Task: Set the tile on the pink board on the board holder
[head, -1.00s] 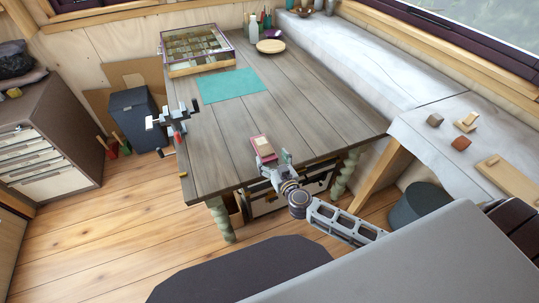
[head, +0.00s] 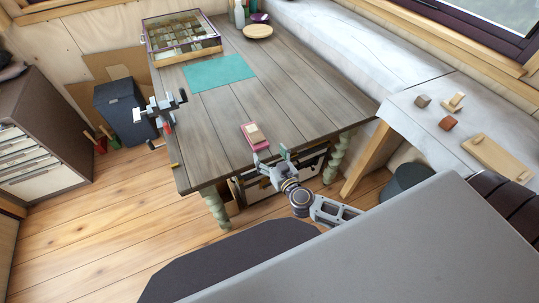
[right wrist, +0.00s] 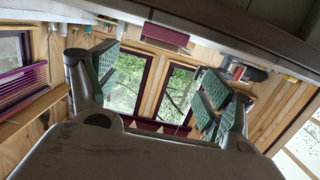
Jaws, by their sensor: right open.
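The pink board (head: 247,128) lies at the front edge of the grey plank table. A pale tile (head: 254,134) lies on top of it. My left gripper is not in view.
A teal mat (head: 219,72) and a glass-topped case (head: 180,38) lie farther back on the table (head: 215,140). A plate (head: 258,31) and bottles stand at the far end. Small blocks (head: 448,123) and a wooden board (head: 497,158) lie on the right bench. The table's middle is clear.

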